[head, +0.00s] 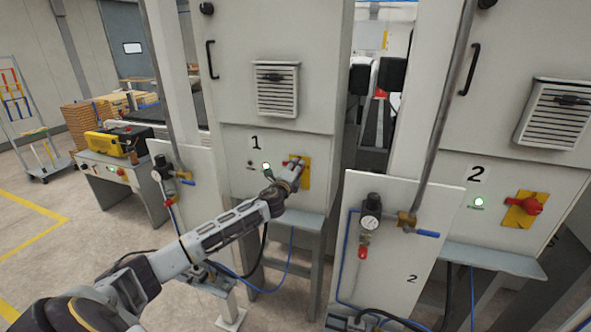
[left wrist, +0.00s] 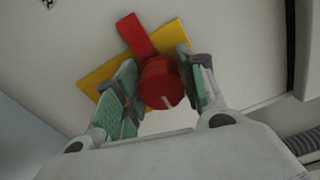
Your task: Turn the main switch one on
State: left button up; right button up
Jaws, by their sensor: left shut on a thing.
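Main switch one is a red rotary knob with a handle on a yellow plate (head: 305,174), on the cabinet marked 1 (head: 238,120). My left gripper (head: 293,170) is at this switch and covers most of it in the head view. In the left wrist view the red knob (left wrist: 161,84) sits between the two green-padded fingers, and my left gripper (left wrist: 158,78) is shut on it. The red handle (left wrist: 137,36) points up and left, and the yellow plate (left wrist: 92,80) looks tilted. A small lamp (head: 266,167) beside the switch looks lit. My right gripper is not in view.
A second cabinet (head: 500,150), marked 2, has a similar red switch (head: 528,204) and a lit green lamp (head: 478,202). Panels with gauges (head: 371,208) and blue-handled valves stand in front of the cabinets. A bench (head: 120,182) with yellow equipment stands at left.

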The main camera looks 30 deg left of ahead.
pick_arm(q)
jog(key=shift+f, duration=0.1)
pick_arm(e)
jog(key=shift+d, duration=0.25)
pick_arm(q)
jog(key=o, duration=1)
jog(key=shift+s, duration=0.2)
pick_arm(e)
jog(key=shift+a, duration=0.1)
pick_arm(q)
jog(key=shift+s+d, duration=0.1)
jog(key=shift+s, duration=0.1)
jog(key=v, duration=1.1)
dwell(0.7)
